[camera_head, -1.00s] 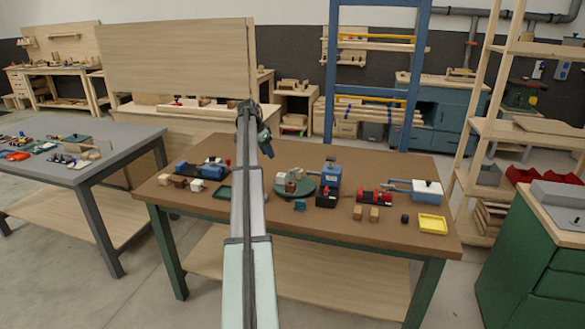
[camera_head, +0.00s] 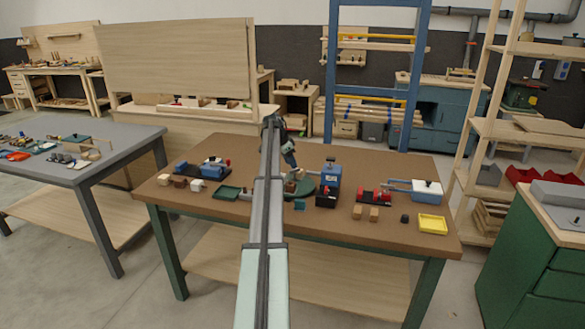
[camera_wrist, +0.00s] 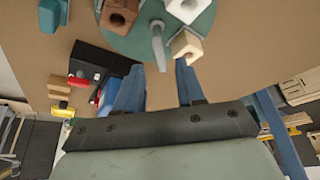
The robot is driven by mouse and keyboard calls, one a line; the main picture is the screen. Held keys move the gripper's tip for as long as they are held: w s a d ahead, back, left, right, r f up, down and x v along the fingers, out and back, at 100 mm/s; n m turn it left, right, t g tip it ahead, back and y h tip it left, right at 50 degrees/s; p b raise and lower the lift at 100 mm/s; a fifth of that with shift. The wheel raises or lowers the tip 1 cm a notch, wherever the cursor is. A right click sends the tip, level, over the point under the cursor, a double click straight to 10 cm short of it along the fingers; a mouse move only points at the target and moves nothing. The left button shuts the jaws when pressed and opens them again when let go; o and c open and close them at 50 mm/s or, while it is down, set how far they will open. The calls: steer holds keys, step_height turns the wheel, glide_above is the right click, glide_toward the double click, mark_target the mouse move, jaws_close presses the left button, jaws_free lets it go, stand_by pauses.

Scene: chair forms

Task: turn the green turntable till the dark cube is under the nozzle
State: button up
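The green turntable (camera_head: 304,188) is near the middle of the brown table, partly behind my arm in the head view. The wrist view shows it close (camera_wrist: 142,48), carrying a dark brown cube with a hole (camera_wrist: 118,14), a cream block (camera_wrist: 186,46), a whitish block (camera_wrist: 184,8) and an upright grey peg (camera_wrist: 157,42). My gripper (camera_wrist: 158,66) is open and empty, its two blue fingers apart just short of the peg. It also shows in the head view (camera_head: 291,162) above the turntable. A blue machine (camera_head: 331,174) stands right beside the turntable; I cannot make out its nozzle.
A black-based device (camera_head: 326,196) stands just right of the turntable. A teal block (camera_head: 299,205) lies in front of it. A dark green tray (camera_head: 227,192) is to the left.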

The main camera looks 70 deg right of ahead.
steer(key=shift+x, duration=1.65)
jaws_close()
